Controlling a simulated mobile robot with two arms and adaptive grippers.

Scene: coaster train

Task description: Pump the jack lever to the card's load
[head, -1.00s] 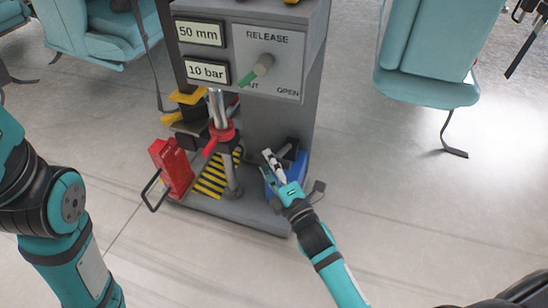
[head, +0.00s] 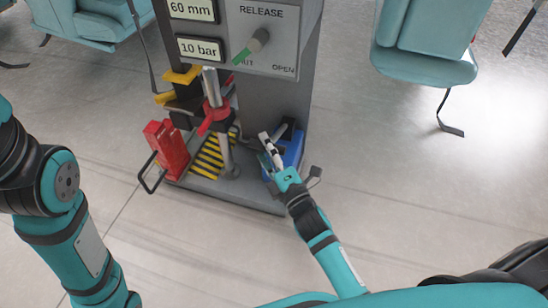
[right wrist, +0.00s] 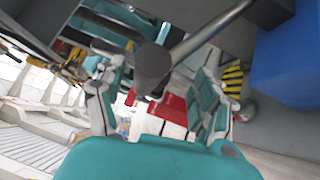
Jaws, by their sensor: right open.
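The jack stand (head: 262,110) shows a "60 mm" readout (head: 193,10) and a "10 bar" readout (head: 200,48). Its release knob (head: 252,46) has its green tip toward the SHUT side. My right gripper (head: 268,150) is low beside the stand, in front of a blue block. In the right wrist view, a lever-like metal rod (right wrist: 205,28) ends in a dark round grip (right wrist: 152,68), seen between the open fingers (right wrist: 158,100); contact cannot be told. In the head view this lever is not clearly seen. No card is readable. My left arm shows, its gripper out of frame.
A red block with a black wire handle (head: 168,150) stands at the left of the base. A red collar (head: 213,116) is on the chrome column, near a yellow-black striped plate (head: 212,158). The blue block (head: 290,150) is at right.

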